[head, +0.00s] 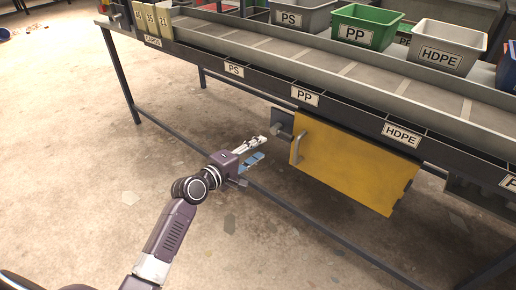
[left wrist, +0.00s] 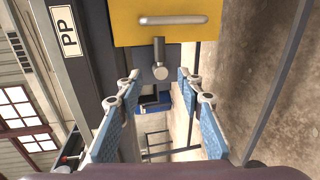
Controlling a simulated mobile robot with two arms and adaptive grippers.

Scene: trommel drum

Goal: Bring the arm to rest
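My left arm reaches in from the lower left in the head view. My left gripper (head: 259,150) is in front of the table, below its PP label and left of the yellow panel (head: 355,165). In the left wrist view my left gripper (left wrist: 158,82) is open, its blue-padded fingers wide apart with nothing between them. Beyond the fingertips are a grey cylindrical knob (left wrist: 160,66) and the yellow panel (left wrist: 203,30) with its grey bar handle (left wrist: 173,20). The fingers look clear of both. My right gripper is not in view.
A low rail (head: 165,126) runs between the table legs. The concrete floor (head: 80,150) at left is open.

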